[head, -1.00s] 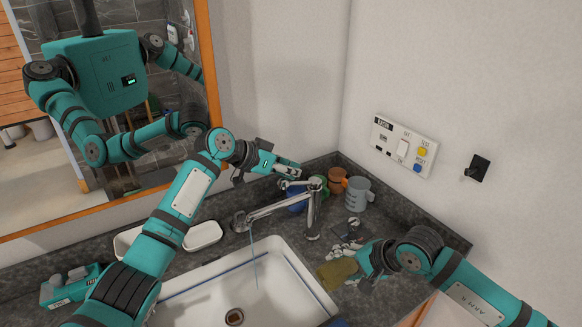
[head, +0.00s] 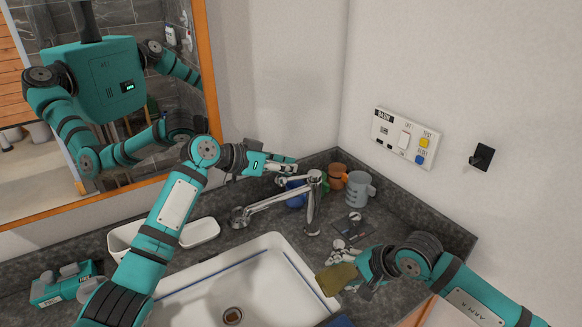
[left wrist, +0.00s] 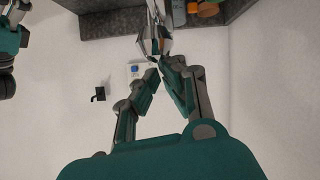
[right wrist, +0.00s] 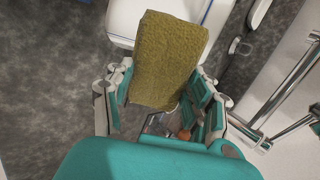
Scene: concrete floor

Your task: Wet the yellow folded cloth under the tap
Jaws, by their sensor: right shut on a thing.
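The yellow folded cloth (head: 338,279) is held by my right gripper (head: 360,271) over the basin's right rim. In the right wrist view the cloth (right wrist: 168,58) stands up between the fingers of that gripper (right wrist: 160,92). The chrome tap (head: 312,208) is behind the basin, its spout (head: 262,203) reaching left. No water stream shows below the spout. My left gripper (head: 290,166) is at the tap's lever, just above it; contact is unclear. In the left wrist view its fingertips (left wrist: 159,66) are close together, empty, near the chrome tap (left wrist: 153,42).
The white basin (head: 273,245) has a drain (head: 232,316). A wall panel (head: 405,140) is at right.

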